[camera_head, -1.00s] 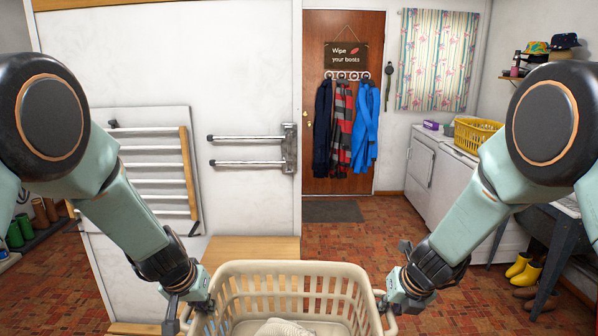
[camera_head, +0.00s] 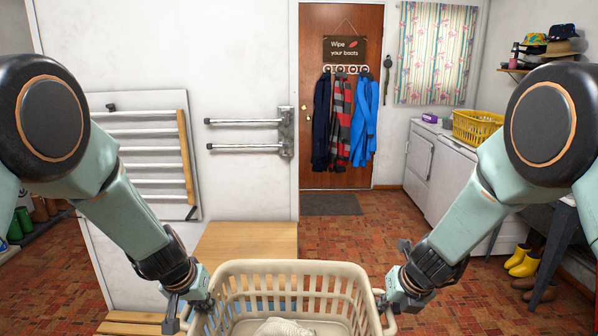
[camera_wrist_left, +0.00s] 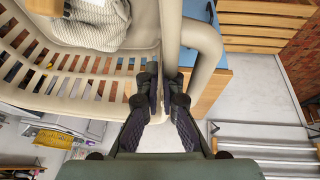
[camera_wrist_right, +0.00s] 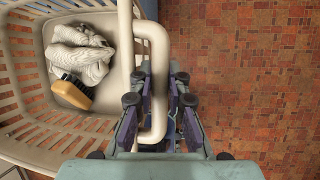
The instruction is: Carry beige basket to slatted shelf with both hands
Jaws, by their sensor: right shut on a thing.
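The beige basket (camera_head: 300,268) is held level in front of me at the bottom of the head view, with pale folded cloth (camera_head: 282,327) inside. A brush (camera_wrist_right: 72,92) lies beside the cloth. A low slatted wooden shelf (camera_head: 135,318) shows at the lower left, partly hidden by my left arm.
A plain wooden top (camera_head: 245,242) stands just beyond the basket. A folding rack (camera_head: 150,150) and metal rails (camera_head: 245,147) are on the white wall. White appliances (camera_head: 445,170) and yellow boots (camera_head: 523,262) stand right. Brick-patterned floor (camera_head: 420,235) is free at right centre.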

